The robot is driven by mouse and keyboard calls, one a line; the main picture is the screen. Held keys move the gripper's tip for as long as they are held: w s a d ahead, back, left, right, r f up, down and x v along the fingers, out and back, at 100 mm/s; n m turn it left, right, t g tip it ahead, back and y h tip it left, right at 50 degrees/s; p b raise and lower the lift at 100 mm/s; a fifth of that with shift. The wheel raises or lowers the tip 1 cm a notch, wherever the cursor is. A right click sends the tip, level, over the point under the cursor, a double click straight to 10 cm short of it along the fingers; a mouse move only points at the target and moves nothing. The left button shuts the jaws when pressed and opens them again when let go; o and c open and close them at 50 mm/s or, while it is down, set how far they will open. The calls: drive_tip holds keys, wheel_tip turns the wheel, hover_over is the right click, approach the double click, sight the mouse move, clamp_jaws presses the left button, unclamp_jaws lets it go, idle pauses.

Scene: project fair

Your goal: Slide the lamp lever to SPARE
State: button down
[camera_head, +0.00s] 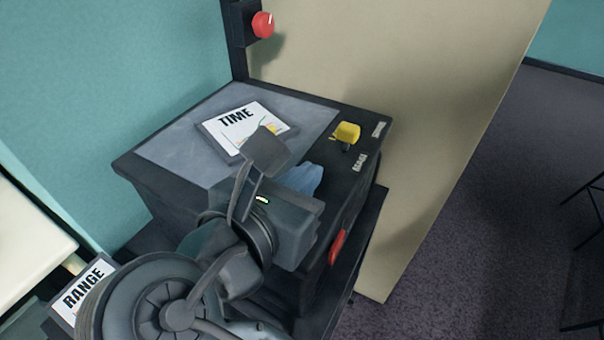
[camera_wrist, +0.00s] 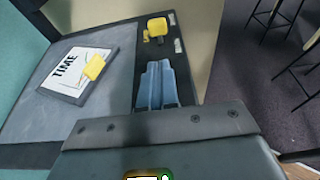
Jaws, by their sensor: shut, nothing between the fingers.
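The lever has a yellow knob (camera_head: 346,131) and stands on the dark strip along the right side of the console top. It also shows at the top of the wrist view (camera_wrist: 156,27). One small white label (camera_head: 379,129) lies beyond it and another label (camera_head: 360,162) lies on the near side; their words are too small to read surely. My gripper (camera_head: 308,178) is over the near part of the dark strip, short of the knob and apart from it. Its blue fingers (camera_wrist: 157,84) are shut and empty, pointing toward the lever.
A TIME card (camera_head: 240,124) lies on the grey console top (camera_head: 185,138), with a yellow piece (camera_wrist: 94,67) at it. A red knob (camera_head: 263,24) sits on a post behind. A red part (camera_head: 337,247) is on the console's side. A beige panel (camera_head: 430,130) stands close behind.

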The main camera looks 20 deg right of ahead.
approach(346, 138)
drive_tip(key=p+x, duration=0.1)
drive_tip(key=x, duration=0.4)
drive_tip(key=shift+f, duration=0.15)
drive_tip(key=shift+w+d, duration=0.45)
drive_tip(key=shift+d, duration=0.1)
drive_tip(key=w+d, duration=0.1)
drive_tip(key=d, duration=0.1)
drive_tip(key=w+d, duration=0.3)
drive_tip(key=d, duration=0.1)
drive_tip(key=shift+w+d, duration=0.1)
drive_tip(key=shift+w, duration=0.1)
